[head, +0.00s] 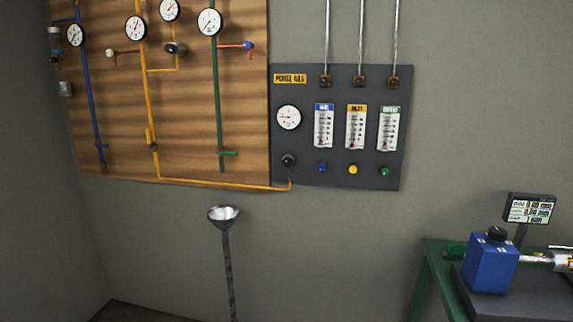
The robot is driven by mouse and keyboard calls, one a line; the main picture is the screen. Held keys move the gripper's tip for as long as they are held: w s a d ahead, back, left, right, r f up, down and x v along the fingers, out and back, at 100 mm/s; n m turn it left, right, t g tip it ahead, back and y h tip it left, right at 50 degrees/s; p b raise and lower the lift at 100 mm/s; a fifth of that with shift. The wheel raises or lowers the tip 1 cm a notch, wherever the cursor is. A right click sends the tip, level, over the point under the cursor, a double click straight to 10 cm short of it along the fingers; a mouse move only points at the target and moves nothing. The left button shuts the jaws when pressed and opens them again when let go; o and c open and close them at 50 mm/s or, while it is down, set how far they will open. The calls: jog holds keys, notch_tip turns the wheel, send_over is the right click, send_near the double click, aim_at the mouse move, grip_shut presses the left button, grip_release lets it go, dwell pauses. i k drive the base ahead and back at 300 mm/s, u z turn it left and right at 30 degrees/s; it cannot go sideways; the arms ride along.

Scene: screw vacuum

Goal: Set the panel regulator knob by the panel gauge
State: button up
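The grey purge gas panel (340,175) is mounted on the wall in the middle of the head view, with a yellow label at its upper left. The round white panel gauge (288,117) is at its left side; its reading is too small to make out. Below the gauge is a black knob (288,160), which looks like the panel regulator knob; its setting cannot be told. Blue (321,168), yellow (352,170) and green (384,172) knobs sit to its right, under three flowmeters (356,127). My gripper is not in view.
A wooden board (185,90) with several gauges and blue, yellow and green pipes is left of the panel. A funnel (223,215) on a stand is below. A green bench (437,252) with a blue device (490,264) and a display (530,209) is at right.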

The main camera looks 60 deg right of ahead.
aim_at(286, 162)
jog(key=z, duration=0.05)
jog(key=i, duration=1)
jog(key=u, duration=0.1)
jog(key=k, duration=0.9)
jog(key=z, duration=0.15)
jog(key=i, duration=0.7)
jog(key=u, duration=0.05)
